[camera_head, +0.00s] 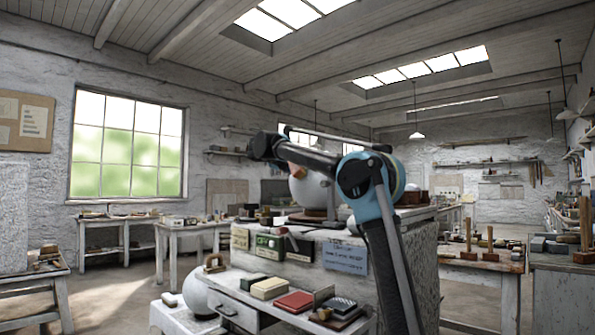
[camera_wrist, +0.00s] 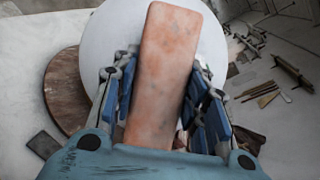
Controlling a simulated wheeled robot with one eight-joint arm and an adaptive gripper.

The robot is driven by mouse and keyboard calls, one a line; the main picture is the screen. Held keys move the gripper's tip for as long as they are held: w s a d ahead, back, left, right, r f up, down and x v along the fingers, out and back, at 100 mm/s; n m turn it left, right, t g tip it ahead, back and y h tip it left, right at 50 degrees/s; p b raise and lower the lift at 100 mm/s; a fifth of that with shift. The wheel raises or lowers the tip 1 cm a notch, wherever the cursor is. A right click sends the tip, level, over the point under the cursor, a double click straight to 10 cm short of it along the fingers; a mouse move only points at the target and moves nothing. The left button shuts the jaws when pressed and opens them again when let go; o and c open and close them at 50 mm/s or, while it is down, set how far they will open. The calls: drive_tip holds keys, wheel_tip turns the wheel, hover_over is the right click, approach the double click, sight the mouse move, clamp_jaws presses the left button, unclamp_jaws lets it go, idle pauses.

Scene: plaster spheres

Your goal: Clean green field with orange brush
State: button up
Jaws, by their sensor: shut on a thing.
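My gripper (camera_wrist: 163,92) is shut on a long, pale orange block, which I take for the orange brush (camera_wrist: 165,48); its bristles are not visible. The blue-padded fingers stand on both sides of it. A large white plaster sphere (camera_wrist: 118,42) lies behind the brush in the wrist view, but I cannot tell whether they touch. In the head view, the sphere (camera_head: 309,193) sits on a round wooden stand (camera_head: 312,217), with a small orange bit of the brush (camera_head: 297,171) at its upper left. No green field shows on the visible part of the sphere.
The sphere stands on a pale plaster-like block (camera_head: 400,225) with several cards on its front, one a blue sign (camera_head: 345,257). Below, an open drawer (camera_head: 238,315) and a shelf hold sponges, a red block (camera_head: 294,301) and a dark brush (camera_head: 341,304). Another white sphere (camera_head: 197,290) stands at lower left.

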drive_tip(key=shift+w+a+r, duration=0.25)
drive_tip(key=shift+w+r, duration=0.4)
drive_tip(key=shift+w, duration=0.05)
drive_tip(key=shift+w+a+r, duration=0.25)
drive_tip(key=shift+w+r, duration=0.35)
drive_tip(key=shift+w, duration=0.05)
drive_tip(key=shift+s+d+f, duration=0.35)
drive_tip(key=shift+s+f, duration=0.4)
drive_tip(key=shift+s, duration=0.05)
drive_tip(key=shift+s+d+f, duration=0.3)
drive_tip(key=shift+s+f, duration=0.4)
drive_tip(key=shift+s, duration=0.1)
drive_tip(key=shift+w+a+r, duration=0.35)
drive_tip(key=shift+w+r, duration=0.4)
drive_tip(key=shift+w, duration=0.05)
drive_tip(key=shift+w+a+r, duration=0.3)
drive_tip(key=shift+w+r, duration=0.4)
drive_tip(key=shift+w, duration=0.1)
drive_tip(key=shift+s+a+f, duration=0.1)
drive_tip(key=shift+s+f, duration=0.1)
drive_tip(key=shift+s, duration=0.45)
drive_tip(key=shift+s+a+f, duration=0.1)
drive_tip(key=shift+s+f, duration=0.1)
drive_tip(key=shift+s, duration=0.45)
drive_tip(key=shift+w+d+f, duration=0.35)
drive_tip(key=shift+w+d, duration=0.15)
